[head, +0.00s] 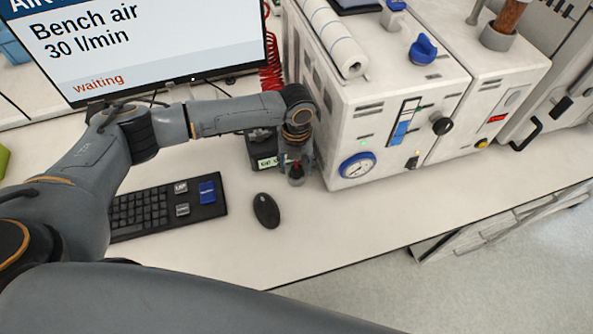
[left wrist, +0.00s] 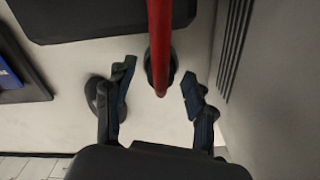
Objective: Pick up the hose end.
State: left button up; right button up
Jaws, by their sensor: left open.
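The red hose end (left wrist: 160,60) comes down from the top of the left wrist view and stops between the fingers of my left gripper (left wrist: 157,88). A dark round piece shows behind it. The two fingers stand apart on either side of the red piece, with a gap on each side. In the head view my left gripper (head: 296,170) points down beside the white reactor unit, and a little red shows between its fingers. A coiled red hose (head: 271,65) hangs behind, by the monitor's right edge. My right gripper is not in view.
The white reactor unit (head: 385,100) with a gauge stands close on the gripper's right. A black box (head: 262,148) is just behind it. A mouse (head: 266,210) and keyboard (head: 140,210) lie in front and left. The bench front (head: 330,240) is clear.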

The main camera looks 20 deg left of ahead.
pick_arm(q)
grip_shut()
jog(key=shift+r, duration=0.15)
